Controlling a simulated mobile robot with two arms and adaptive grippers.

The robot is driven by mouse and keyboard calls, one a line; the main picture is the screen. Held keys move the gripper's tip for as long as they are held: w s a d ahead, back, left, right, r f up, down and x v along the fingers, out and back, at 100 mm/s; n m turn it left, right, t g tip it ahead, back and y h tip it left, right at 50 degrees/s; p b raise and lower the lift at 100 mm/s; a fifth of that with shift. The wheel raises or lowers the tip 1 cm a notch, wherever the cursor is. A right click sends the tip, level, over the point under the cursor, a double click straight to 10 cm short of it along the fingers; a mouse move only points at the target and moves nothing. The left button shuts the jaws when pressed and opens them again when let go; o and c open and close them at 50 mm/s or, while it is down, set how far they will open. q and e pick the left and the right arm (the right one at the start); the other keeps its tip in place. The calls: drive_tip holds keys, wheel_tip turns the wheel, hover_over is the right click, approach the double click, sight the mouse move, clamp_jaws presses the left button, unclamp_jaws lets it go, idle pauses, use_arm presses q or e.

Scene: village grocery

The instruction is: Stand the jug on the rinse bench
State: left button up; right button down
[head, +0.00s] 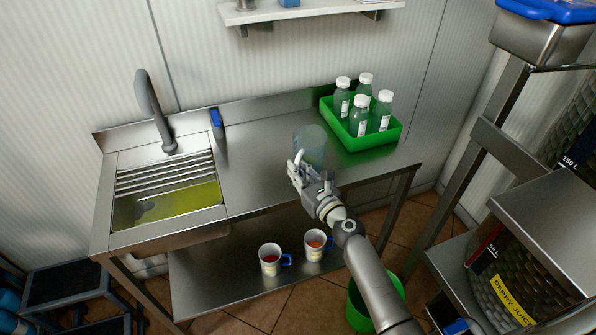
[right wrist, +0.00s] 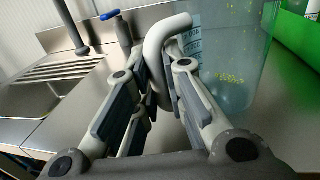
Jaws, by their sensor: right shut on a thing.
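The jug (head: 312,142) is a clear, bluish see-through vessel with a pale handle, upright over the middle of the steel rinse bench (head: 255,165). My right gripper (head: 298,172) is shut on its handle from the front. In the right wrist view, the gripper (right wrist: 152,80) closes around the pale curved handle (right wrist: 165,38), and the jug's wall (right wrist: 232,60) with yellowish specks fills the right side. Whether its base touches the bench top cannot be told, as the hand hides part of it. My left gripper is not in view.
A green crate (head: 358,143) with several white-capped bottles stands right of the jug. The sink (head: 165,228), tap (head: 147,105) and blue-handled brush-like item (head: 217,122) are left. Two mugs (head: 270,260) stand on the lower shelf. Bench top between sink and jug is clear.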

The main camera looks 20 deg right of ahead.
drive_tip(key=c, duration=1.5)
unclamp_jaws()
drive_tip(key=shift+f, duration=0.2)
drive_tip(key=shift+r, duration=0.1)
drive_tip(key=shift+r+p, duration=0.25)
drive_tip(key=shift+p, duration=0.05)
drive_tip(key=b+v, duration=0.1)
drive_tip(key=v, duration=1.1)
drive_tip(key=shift+f, duration=0.15)
